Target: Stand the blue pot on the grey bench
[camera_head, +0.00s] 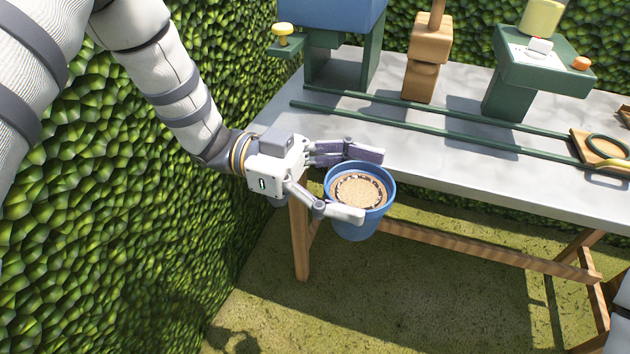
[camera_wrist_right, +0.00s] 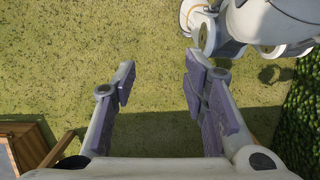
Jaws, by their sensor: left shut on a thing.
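The blue pot (camera_head: 358,223) is upright with a brown, speckled filling inside its rim. My left gripper (camera_head: 358,184) is shut on the pot, with one finger at its far side and one across its near side. The pot hangs in front of the near edge of the grey bench (camera_head: 450,160), over the grass. My right gripper (camera_wrist_right: 160,90) shows only in the right wrist view. It is open and empty above the grass.
Green rails (camera_head: 430,122) run along the bench, with green stands and a wooden block (camera_head: 427,60) behind them. A wooden board with a dark ring (camera_head: 606,147) lies at the right. The front strip of the bench top is clear. A leafy hedge (camera_head: 110,230) borders the left.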

